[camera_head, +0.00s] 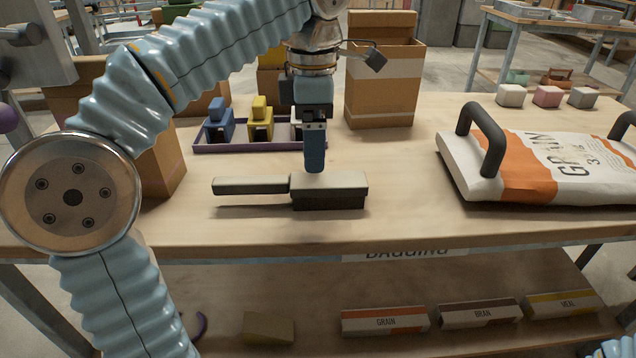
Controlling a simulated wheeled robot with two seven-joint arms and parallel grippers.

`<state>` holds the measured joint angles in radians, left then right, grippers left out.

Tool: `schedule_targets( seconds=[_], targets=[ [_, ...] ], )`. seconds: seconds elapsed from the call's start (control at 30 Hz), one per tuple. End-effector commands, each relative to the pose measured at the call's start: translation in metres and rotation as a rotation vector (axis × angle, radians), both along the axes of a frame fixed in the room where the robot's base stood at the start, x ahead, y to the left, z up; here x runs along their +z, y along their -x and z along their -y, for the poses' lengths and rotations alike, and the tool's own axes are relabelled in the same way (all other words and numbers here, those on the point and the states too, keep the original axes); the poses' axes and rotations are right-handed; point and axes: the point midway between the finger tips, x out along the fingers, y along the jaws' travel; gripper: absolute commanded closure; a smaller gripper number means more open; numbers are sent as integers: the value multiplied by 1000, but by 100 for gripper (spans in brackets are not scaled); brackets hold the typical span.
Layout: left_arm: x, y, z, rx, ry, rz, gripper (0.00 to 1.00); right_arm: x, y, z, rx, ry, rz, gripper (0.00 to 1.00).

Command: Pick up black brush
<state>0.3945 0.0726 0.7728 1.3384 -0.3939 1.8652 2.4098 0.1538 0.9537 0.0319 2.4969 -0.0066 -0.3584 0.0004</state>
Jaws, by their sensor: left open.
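The black brush (329,193) lies on the wooden workbench, with its handle pointing left and its wider block to the right. My left gripper (314,165) points straight down just above the left part of the block. One blue finger shows, seen edge-on, and the other finger is hidden behind it. The fingertip sits at the block's upper edge in the picture; I cannot tell if it touches. The brush rests on the bench. Of my right arm only a bit of blue sleeve shows at the bottom right corner, and its gripper is out of view.
A purple tray (205,148) with blue and yellow clips stands behind the brush. A cardboard box (382,95) stands behind the gripper. A grain bag (545,170) with black handles lies at right. The bench front left of the bag is clear. Labelled blocks lie on the lower shelf.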

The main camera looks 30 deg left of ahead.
Motion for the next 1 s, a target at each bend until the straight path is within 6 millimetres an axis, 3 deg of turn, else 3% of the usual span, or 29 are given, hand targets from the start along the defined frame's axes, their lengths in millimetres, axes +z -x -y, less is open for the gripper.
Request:
schedule_targets(
  seconds=[0.03,0.1,0.37,0.6,0.93,1.0],
  targets=[
    [-17,0,-1,2,-1,-3,17,-8,0,0,-1,1,-1,17],
    [-30,0,0,1,-2,-3,17,-12,0,0,-2,1,-1,17],
    [-54,-1,-1,-1,1,-2,17,-18,0,1,-4,2,0,17],
    [-91,-3,-4,0,0,-2,17,-28,0,1,-5,3,1,17],
    [-100,-4,-3,-2,2,0,17,-29,0,1,-6,3,1,17],
    [-100,-4,-3,-2,2,0,26,-29,0,1,-6,3,1,17]
  ],
)
